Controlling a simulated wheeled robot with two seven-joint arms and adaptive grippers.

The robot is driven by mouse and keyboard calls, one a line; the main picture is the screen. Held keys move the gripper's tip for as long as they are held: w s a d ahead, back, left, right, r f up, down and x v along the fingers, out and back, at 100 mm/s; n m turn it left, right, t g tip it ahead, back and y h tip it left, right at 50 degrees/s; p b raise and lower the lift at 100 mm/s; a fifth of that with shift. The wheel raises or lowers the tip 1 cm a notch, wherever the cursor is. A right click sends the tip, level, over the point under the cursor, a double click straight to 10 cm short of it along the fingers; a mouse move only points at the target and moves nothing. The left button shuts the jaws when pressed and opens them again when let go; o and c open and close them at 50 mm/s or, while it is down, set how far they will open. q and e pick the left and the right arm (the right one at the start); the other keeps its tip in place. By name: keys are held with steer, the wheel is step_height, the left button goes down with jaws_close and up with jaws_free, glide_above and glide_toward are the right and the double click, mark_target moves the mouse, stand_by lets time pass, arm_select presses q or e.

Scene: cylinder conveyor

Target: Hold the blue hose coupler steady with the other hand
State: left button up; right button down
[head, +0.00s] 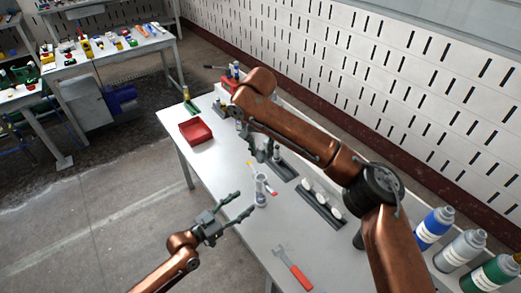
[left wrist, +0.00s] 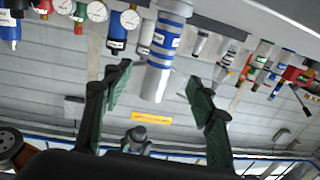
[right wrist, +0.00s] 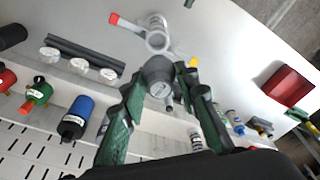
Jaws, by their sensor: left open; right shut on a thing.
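The blue hose coupler (head: 261,190), a pale grey cylinder with a blue band, stands on the table in the head view. In the left wrist view the coupler (left wrist: 165,45) shows between and beyond the fingertips. My left gripper (head: 228,207) is open beside it; no contact shows. In the right wrist view the coupler's open round top (right wrist: 157,40) is visible. My right gripper (right wrist: 155,90) is shut on a dark grey round fitting (right wrist: 159,73) close to the coupler. In the head view my right gripper (head: 263,153) is partly hidden under its arm.
A red-and-yellow bar (right wrist: 183,58) lies at the coupler. A dark rack (head: 322,207) with white round-topped pieces lies right of it. A red bin (head: 196,131) is at the far left, a red-handled wrench (head: 292,267) at the front. Bottles (head: 434,227) line the right.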

mark_target(261, 147)
arm_select(q)
steer(key=shift+v, duration=1)
steer(key=shift+s+a+r, duration=0.15)
steer(key=shift+a+r, duration=0.05)
steer(key=shift+r, duration=0.05)
arm_select(e)
steer(key=shift+r, duration=0.15)
steer(key=shift+r+p, duration=2.4)
steer(key=shift+p, duration=0.85)
arm_select(q)
step_height(261, 147, up, 9)
steer(key=shift+f, duration=0.15)
steer(key=shift+s+f, duration=0.1)
steer(key=shift+s, duration=0.1)
